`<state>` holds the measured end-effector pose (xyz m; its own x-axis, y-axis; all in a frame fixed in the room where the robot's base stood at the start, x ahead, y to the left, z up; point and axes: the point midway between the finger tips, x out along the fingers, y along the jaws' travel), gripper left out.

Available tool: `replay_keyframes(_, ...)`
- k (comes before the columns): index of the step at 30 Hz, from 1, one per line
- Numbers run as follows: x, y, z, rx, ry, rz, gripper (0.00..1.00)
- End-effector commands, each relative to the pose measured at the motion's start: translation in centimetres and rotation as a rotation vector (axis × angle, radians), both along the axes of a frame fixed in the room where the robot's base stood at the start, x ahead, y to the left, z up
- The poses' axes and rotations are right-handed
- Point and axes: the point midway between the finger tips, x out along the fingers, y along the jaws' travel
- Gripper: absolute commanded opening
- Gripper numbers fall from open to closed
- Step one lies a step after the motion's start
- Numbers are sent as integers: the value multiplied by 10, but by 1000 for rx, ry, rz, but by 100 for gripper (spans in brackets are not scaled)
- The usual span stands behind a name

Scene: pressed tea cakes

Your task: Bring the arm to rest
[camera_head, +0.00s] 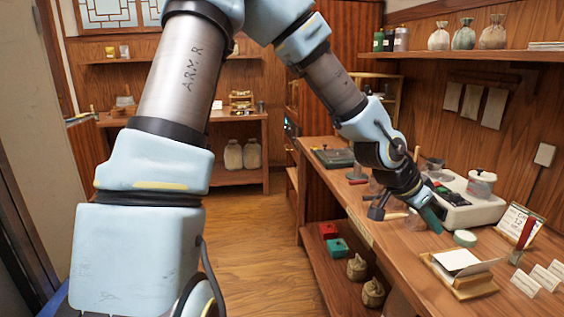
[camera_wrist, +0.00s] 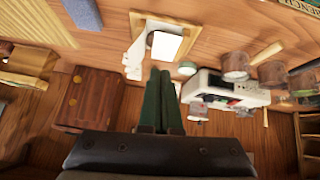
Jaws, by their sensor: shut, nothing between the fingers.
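My gripper (camera_head: 430,218) is over the wooden counter (camera_head: 390,255) at the right of the head view, at the end of my bent arm. Its fingers are dark green and point down to the right. In the wrist view my gripper (camera_wrist: 160,72) shows its two fingers side by side, closed together with nothing between them. A pale green disc (camera_head: 464,238) lies on the counter just right of the fingertips; it also shows in the wrist view (camera_wrist: 187,68). I cannot tell the exact gap between fingertips and counter.
A white device (camera_head: 470,212) with a lidded jar (camera_head: 481,184) stands beside my gripper. A wooden tray (camera_head: 480,292) with white paper (camera_head: 457,260) lies in front. Small cards (camera_head: 524,281) stand at the right. The wooden floor (camera_head: 255,240) left of the counter is clear.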

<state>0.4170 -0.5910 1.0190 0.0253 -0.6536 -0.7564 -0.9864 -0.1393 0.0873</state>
Motion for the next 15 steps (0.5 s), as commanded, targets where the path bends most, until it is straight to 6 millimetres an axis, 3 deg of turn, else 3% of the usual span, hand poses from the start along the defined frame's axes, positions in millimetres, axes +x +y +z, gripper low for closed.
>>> replay_keyframes(5,50,97,-29,199,23,231,0)
replay_keyframes(9,79,196,-36,346,75,487,0)
replay_keyframes(12,86,268,-33,423,132,692,0)
replay_keyframes(15,80,332,-26,470,202,895,0)
